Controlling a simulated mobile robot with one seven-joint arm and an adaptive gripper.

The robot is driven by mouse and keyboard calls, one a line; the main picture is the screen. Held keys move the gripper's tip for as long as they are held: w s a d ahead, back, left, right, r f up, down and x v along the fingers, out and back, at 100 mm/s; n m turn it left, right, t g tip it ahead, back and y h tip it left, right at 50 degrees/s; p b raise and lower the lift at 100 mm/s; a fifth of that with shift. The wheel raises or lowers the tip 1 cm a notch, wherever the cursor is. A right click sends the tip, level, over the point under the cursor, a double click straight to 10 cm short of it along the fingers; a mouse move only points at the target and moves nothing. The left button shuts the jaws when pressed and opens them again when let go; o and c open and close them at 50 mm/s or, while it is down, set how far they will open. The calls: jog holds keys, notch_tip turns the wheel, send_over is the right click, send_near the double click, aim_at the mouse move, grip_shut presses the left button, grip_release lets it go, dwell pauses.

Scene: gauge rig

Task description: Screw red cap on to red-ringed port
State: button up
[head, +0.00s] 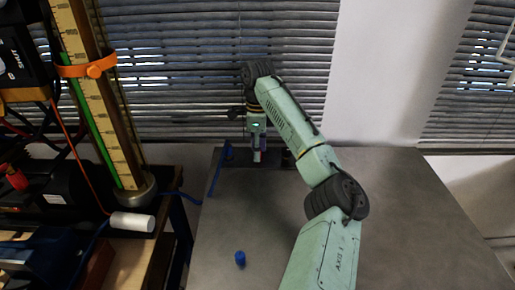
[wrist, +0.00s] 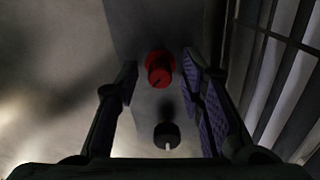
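In the wrist view a round red part (wrist: 160,68) with a dark slot lies ahead between my fingertips, nearer the right finger. It looks like the red cap; whether it sits on the red-ringed port I cannot tell, and no separate red ring shows. My gripper (wrist: 162,82) is open, with a clear gap left of the red part. In the head view my gripper (head: 258,155) points down over the far edge of the grey table, and the red part cannot be made out there.
A black knob (wrist: 167,135) with a white mark lies near the red part. A blue cap (head: 240,258) stands on the grey table (head: 420,215). A blue hose (head: 216,172) runs at its left edge. The table's right is clear.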

jog(key=o, duration=0.3)
jog(key=shift+o, duration=0.2)
notch_tip(320, 180, up, 12)
dwell(0.5)
